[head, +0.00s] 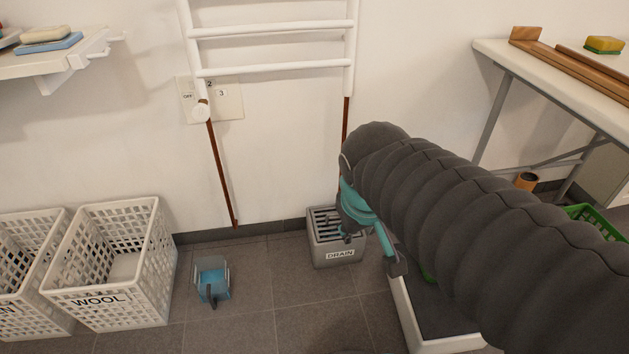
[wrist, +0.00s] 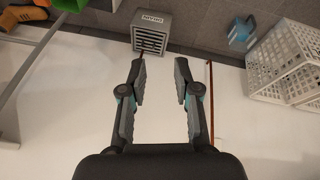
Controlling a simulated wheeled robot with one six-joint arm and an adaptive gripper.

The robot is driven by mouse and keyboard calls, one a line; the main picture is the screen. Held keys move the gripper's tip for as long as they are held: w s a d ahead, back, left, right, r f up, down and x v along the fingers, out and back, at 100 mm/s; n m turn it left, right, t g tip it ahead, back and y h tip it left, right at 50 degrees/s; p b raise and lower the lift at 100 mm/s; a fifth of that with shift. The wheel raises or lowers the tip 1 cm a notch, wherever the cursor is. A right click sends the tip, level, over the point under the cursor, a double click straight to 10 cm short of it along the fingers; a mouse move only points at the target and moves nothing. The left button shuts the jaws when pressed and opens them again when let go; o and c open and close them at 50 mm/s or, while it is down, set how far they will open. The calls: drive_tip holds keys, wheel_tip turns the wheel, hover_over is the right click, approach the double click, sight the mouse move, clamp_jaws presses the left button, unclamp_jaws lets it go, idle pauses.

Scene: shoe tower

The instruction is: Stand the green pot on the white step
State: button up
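My gripper (head: 371,250) hangs in front of the wall, near the grey drain box; in the wrist view (wrist: 161,75) its two fingers are spread with nothing between them. A green patch (wrist: 70,4) is cut off at the top edge of the wrist view. A white-edged, dark-topped low block (head: 408,318), perhaps the white step, stands on the floor below my arm, largely hidden.
The grey drain box (head: 337,253) stands against the wall. A blue dustpan-like object (head: 212,280) and white baskets (head: 110,300) are to the left. A white table (head: 560,95) stands right; a green basket (head: 597,217) is partly hidden. Floor between dustpan and drain box is clear.

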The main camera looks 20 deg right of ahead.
drive_tip(key=shift+m+t+y, duration=0.5)
drive_tip(key=shift+t+y, duration=0.3)
drive_tip(key=shift+t, duration=0.1)
drive_tip(key=s+a, duration=0.1)
drive_tip(key=s+a+r, duration=0.1)
drive_tip(key=a, duration=0.1)
drive_tip(key=shift+s+a+r, duration=0.2)
drive_tip(key=shift+s+r, duration=0.05)
drive_tip(key=shift+s, duration=0.15)
drive_tip(key=shift+r, duration=0.1)
wheel_tip(320, 180, up, 4)
drive_tip(key=p, duration=0.4)
